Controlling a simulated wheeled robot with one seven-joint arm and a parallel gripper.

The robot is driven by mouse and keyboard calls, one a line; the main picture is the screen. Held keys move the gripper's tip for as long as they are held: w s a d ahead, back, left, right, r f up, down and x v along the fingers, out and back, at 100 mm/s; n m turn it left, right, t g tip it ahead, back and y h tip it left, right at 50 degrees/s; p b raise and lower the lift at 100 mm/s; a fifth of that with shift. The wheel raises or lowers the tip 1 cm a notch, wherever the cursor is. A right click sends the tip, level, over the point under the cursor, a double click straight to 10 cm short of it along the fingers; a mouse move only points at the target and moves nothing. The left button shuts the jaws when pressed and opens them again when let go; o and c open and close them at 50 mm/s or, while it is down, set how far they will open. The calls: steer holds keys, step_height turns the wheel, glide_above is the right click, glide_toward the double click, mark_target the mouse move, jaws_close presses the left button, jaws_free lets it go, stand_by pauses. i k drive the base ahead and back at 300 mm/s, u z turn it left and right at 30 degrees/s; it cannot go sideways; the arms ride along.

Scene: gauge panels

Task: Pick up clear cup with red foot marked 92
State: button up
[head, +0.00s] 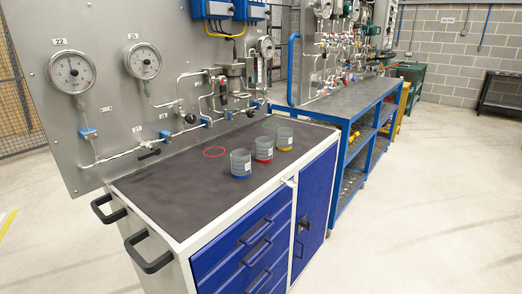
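The clear cup with a red foot (264,150) stands upright on the dark top of the blue and white cabinet (165,197). It is the middle one of three similar clear cups in a slanting row. A cup with a blue foot (241,163) stands to its left and nearer, and a cup with a yellow foot (285,139) stands to its right and farther. The cups are close together. The mark 92 is too small to read. My gripper is not in view.
A red ring (214,152) and a green ring (271,126) lie on the cabinet top. A gauge panel (105,111) with pipes and valves rises behind it. Black handles (148,253) stick out at its left end. A blue-framed bench (346,101) stands beyond. Floor to the right is clear.

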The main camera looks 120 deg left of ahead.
mark_target(263, 145)
steer(key=u, duration=1.6)
steer(key=i, duration=3)
steer(key=u, duration=3.55)
